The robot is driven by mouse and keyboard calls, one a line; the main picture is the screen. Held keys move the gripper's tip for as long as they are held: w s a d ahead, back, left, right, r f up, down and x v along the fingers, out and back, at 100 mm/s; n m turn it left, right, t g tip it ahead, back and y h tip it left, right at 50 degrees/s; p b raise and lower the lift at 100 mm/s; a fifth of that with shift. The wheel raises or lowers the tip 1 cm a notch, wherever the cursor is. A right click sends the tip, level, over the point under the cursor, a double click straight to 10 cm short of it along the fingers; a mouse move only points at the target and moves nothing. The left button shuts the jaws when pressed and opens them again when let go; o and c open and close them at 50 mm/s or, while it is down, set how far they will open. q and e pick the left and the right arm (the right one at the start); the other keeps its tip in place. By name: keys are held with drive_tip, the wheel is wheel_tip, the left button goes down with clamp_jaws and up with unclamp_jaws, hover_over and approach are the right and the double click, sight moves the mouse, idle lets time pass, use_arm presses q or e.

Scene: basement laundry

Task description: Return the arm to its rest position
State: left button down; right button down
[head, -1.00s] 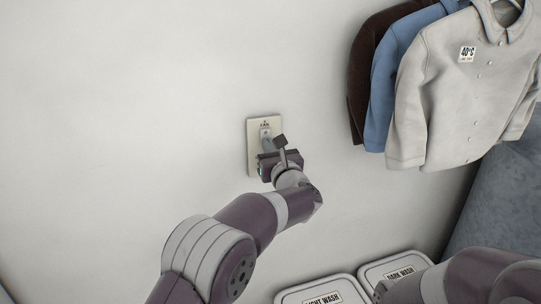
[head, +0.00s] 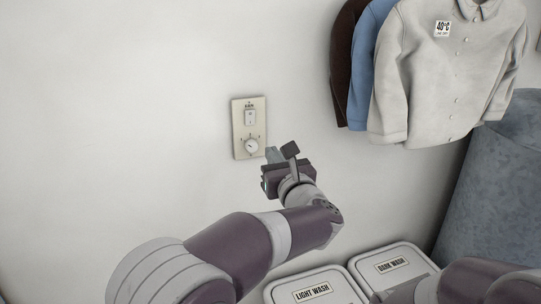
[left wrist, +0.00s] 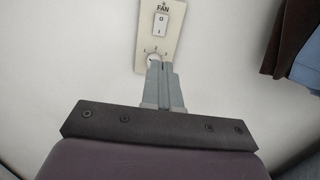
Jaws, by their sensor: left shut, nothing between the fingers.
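My left gripper (head: 272,154) is shut and empty, just right of the lower part of a cream wall plate (head: 239,143) in the head view. The plate has a rocker switch (head: 250,118) above a round dial (head: 251,145). In the left wrist view my gripper's closed fingers (left wrist: 161,66) point at the plate (left wrist: 173,43) and overlap the lower edge of its dial (left wrist: 153,58). The plate reads "FAN" there. In the head view the fingers appear apart from the dial. Part of my right arm shows at the lower right; its gripper is out of view.
Brown, blue and light grey shirts (head: 447,75) hang on the right. Below stand a "LIGHT WASH" bin (head: 330,277) and a "DARK WASH" bin (head: 405,250). A large blue-grey surface (head: 490,180) fills the right side. The wall on the left is bare.

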use_arm(q)
drive_tip(key=s+d+f+m+g+h, duration=0.15)
drive_tip(key=d+f+m+h, duration=0.3)
drive_tip(key=m, duration=0.55)
drive_tip(key=d+f+m+g+h, duration=0.25)
drive_tip(key=f+m+h, duration=0.25)
drive_tip(key=m, duration=0.6)
drive_tip(key=s+a+f+m+g+p, duration=0.1)
drive_tip(key=s+f+m+g+p, duration=0.2)
drive_tip(key=f+m, duration=0.4)
drive_tip(key=s+a+f+m+g+y, duration=0.1)
drive_tip(key=s+a+f+m+g, duration=0.55)
drive_tip(key=s+a+m, duration=0.45)
drive_tip(key=s+a+g+y+p, duration=0.2)
drive_tip(key=s+a+g+p, duration=0.1)
drive_tip(key=s+a, duration=1)
drive_tip(key=a+r+p, duration=0.1)
drive_tip(key=a, duration=0.2)
drive_tip(key=shift+s+m+y, duration=0.15)
drive_tip(key=shift+m+y, duration=0.2)
drive_tip(key=shift+m, duration=0.05)
